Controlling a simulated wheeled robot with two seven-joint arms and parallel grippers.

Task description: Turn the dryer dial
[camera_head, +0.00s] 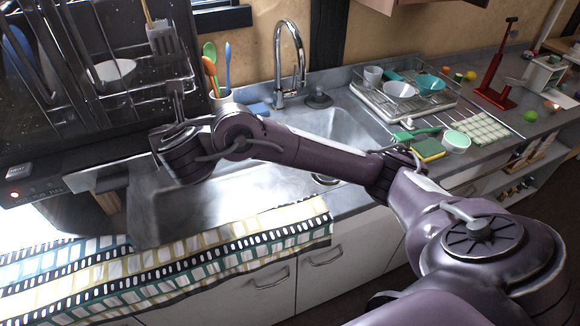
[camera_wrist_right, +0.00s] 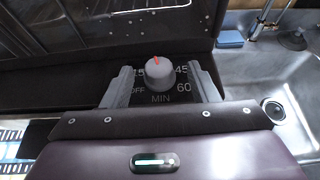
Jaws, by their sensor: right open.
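The dryer dial (camera_wrist_right: 159,75) is a round grey knob with a red mark pointing up, nearly straight. Printed around it are OFF and a partly hidden number on its left, 45 and 60 on its right, and MIN below. My right gripper (camera_wrist_right: 160,82) is open, with one finger on each side of the dial and a visible gap on both sides. The dark dryer (camera_head: 75,170) fills the left of the head view. My left gripper is not in view.
The sink (camera_head: 335,125) and chrome faucet (camera_head: 290,60) lie beside the dryer. A utensil cup (camera_head: 222,98) stands behind my wrist. A patterned cloth (camera_head: 190,255) lies along the counter's front. A dish tray (camera_head: 400,100) and a red stand (camera_head: 497,85) are farther right.

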